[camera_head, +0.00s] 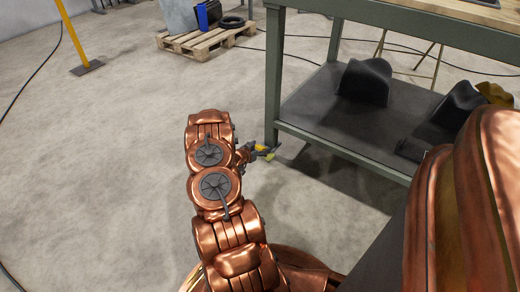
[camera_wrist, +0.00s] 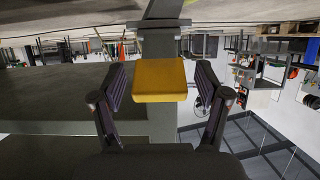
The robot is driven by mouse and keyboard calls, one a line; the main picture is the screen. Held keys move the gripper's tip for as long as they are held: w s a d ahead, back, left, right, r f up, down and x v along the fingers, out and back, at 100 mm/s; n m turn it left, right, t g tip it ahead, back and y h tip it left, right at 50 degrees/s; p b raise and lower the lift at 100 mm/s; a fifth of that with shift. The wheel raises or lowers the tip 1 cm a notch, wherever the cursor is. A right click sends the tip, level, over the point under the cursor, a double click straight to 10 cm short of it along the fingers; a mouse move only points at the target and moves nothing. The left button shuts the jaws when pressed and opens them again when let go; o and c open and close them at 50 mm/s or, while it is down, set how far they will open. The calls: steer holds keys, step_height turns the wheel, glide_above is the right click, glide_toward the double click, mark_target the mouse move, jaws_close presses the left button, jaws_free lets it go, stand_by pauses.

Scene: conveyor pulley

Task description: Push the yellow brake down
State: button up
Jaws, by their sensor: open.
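A yellow block (camera_wrist: 160,80), which may be the brake, shows in the middle of the wrist view. It appears between the two dark fingers of my gripper (camera_wrist: 160,70), with a visible gap on each side. The fingers are spread, and I cannot tell how far beyond the tips the block is. In the head view my gripper (camera_head: 267,151) is small and partly hidden by my wrist, low beside a green table leg. A small patch of yellow shows there too. I cannot make out which way the block is mounted.
The green table (camera_head: 400,24) has a lower shelf (camera_head: 310,108) bearing dark curved parts (camera_head: 366,80). A wooden pallet (camera_head: 205,38) with items stands at the back. A yellow post (camera_head: 74,32) on a plate stands at upper left. The floor to the left is mostly clear, with cables.

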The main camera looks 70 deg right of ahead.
jaws_close()
stand_by(0.6)
